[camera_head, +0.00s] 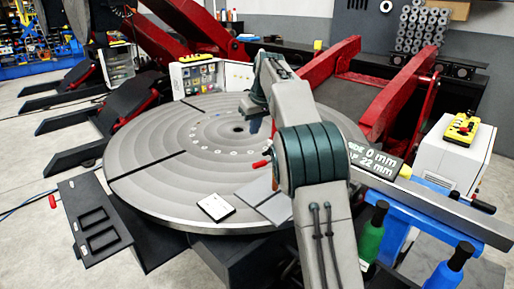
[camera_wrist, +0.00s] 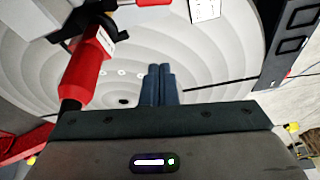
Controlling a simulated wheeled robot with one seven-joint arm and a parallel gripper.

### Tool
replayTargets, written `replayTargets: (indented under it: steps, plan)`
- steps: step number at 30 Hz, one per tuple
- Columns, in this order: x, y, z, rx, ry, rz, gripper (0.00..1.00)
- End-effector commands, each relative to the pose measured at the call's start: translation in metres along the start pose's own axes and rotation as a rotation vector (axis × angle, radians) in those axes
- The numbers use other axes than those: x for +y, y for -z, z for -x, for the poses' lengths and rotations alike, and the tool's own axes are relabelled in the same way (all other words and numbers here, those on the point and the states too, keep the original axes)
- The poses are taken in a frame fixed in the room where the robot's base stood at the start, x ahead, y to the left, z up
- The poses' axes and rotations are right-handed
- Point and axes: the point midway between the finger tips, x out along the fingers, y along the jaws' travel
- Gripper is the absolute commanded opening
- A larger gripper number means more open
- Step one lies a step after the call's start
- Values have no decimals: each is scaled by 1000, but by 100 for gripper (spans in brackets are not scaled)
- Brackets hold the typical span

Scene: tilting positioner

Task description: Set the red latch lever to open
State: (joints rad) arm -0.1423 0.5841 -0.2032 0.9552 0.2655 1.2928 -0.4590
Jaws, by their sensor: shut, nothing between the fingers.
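The red latch lever (camera_wrist: 88,62) shows large at the left of the wrist view, with a thick red grip, a dark tip and a dark pivot near the top. A small red end (camera_head: 260,164), which looks like part of it, shows beside my arm in the head view; my arm hides the rest. My gripper (camera_wrist: 158,70) is shut and empty, its dark fingers to the right of the lever and apart from it in the wrist view. In the head view my gripper (camera_head: 254,124) hangs over the round table. The lever's position marks are not readable.
The round grey table (camera_head: 150,205) has a white card (camera_head: 215,207) near its front edge. A black slotted tray (camera_head: 95,225) stands at left. Red beams (camera_head: 400,95) rise behind. Green (camera_head: 372,235) and blue (camera_head: 450,268) bottles stand at right.

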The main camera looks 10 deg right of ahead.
Motion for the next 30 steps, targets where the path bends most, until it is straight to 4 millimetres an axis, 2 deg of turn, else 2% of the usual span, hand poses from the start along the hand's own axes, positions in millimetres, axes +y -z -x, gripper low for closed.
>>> replayTargets:
  steps: [5,11,18,30]
  plan:
    - [6,-2,-13,-3,-2,-10,0]
    - [13,-5,-52,-6,-5,-19,0]
    - [11,-5,-100,-3,-5,-15,0]
    - [8,-38,-92,0,-4,-13,0]
